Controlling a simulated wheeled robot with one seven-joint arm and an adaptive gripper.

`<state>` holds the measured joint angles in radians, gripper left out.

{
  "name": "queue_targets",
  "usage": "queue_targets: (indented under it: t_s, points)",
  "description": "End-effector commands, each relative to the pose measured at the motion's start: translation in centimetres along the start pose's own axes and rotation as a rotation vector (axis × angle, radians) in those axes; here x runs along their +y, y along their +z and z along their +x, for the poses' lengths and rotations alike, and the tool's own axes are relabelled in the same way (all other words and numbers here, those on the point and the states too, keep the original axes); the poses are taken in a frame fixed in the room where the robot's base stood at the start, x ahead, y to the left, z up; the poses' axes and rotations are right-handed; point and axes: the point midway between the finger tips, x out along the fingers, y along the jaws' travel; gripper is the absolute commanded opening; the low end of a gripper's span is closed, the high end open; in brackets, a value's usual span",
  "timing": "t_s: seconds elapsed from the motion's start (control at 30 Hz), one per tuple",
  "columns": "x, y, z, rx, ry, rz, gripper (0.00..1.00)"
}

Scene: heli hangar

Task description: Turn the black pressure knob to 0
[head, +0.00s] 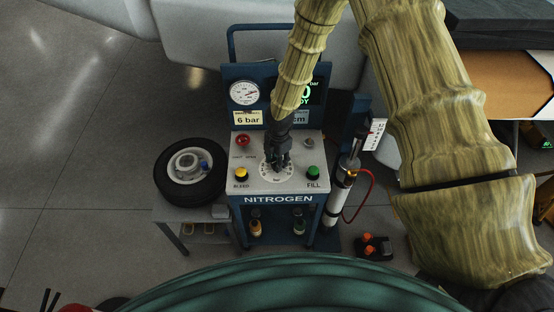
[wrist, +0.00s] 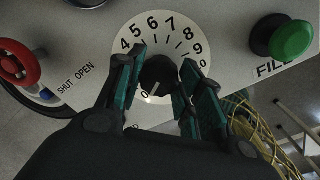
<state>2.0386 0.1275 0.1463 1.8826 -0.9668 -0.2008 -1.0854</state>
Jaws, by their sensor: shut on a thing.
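The black pressure knob (wrist: 158,76) sits at the middle of a white numbered dial (wrist: 152,24) in the wrist view. A pale mark on the knob's near side points down-left, towards a digit that looks like 0. Digits 4 to 9 show along the far arc; fingers cover others. My gripper (wrist: 162,82) is shut on the knob, one teal finger on each side. In the head view my gripper (head: 279,162) reaches down onto the dial (head: 265,172) and hides the knob.
The nitrogen cart's panel carries a red knob (head: 242,140), a yellow BLEED button (head: 241,173), a green FILL button (head: 313,172) and a gauge (head: 244,93). The green button and red valve flank my fingers closely. A wheel (head: 190,172) lies left; a cylinder (head: 341,190) stands right.

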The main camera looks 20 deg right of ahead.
Motion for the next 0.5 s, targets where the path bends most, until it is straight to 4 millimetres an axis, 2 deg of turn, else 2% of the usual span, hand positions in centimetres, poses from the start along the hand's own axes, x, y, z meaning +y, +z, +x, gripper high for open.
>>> queue_targets:
  t_s: [0.13,0.17,0.27,0.5]
  points:
    - [-0.01,0.08,-0.01,-0.001,0.000,0.000,0.13]
    - [-0.01,0.09,-0.01,-0.001,0.000,0.000,0.42]
    - [-0.01,0.07,-0.01,-0.001,0.000,0.001,0.58]
    - [0.00,0.03,-0.01,-0.001,0.000,0.001,0.58]
